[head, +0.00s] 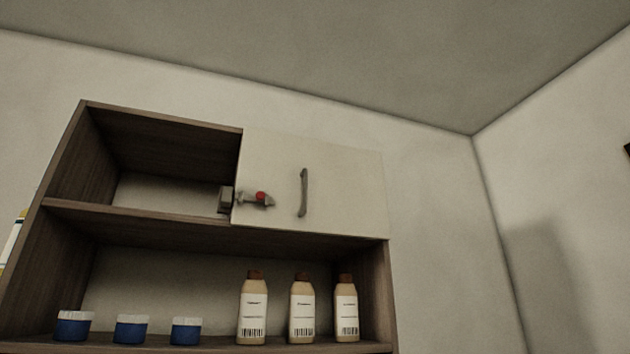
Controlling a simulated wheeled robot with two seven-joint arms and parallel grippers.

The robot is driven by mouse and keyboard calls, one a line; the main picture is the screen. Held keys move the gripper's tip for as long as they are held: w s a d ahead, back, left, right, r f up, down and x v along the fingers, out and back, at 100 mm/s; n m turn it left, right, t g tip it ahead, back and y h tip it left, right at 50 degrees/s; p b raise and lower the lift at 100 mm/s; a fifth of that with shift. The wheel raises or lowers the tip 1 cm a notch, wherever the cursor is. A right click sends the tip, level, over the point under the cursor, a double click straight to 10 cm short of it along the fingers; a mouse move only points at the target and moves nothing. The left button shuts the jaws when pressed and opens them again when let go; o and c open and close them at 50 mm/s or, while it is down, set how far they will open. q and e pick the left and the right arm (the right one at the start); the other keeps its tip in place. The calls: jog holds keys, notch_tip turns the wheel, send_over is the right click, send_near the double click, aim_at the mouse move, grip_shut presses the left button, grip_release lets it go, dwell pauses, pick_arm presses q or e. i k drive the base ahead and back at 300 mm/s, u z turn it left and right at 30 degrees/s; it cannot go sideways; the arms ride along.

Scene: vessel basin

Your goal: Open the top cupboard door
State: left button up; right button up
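The top cupboard door (345,195) is a flat white panel over the right part of the upper compartment in the head view. It looks closed. A dark vertical bar handle (303,192) is fixed near its middle left. At the door's left edge sits a small grey latch-like fitting with a red spot (258,198). A grey block (225,200) is beside it, just left of the door edge. I cannot tell how the fitting works or whether it holds the door. What is behind the door is hidden. Neither of my grippers is in view.
The cupboard's upper left compartment (165,190) is open and looks empty. The shelf below holds blue jars with white lids (131,328) and brown-capped bottles (302,310). A bare wall (440,250) lies to the right. The room in front of the door looks clear.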

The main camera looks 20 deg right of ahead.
aim_at(322, 188)
jog(key=k, duration=1.25)
jog(key=z, duration=0.7)
jog(key=i, duration=1)
jog(key=z, duration=0.55)
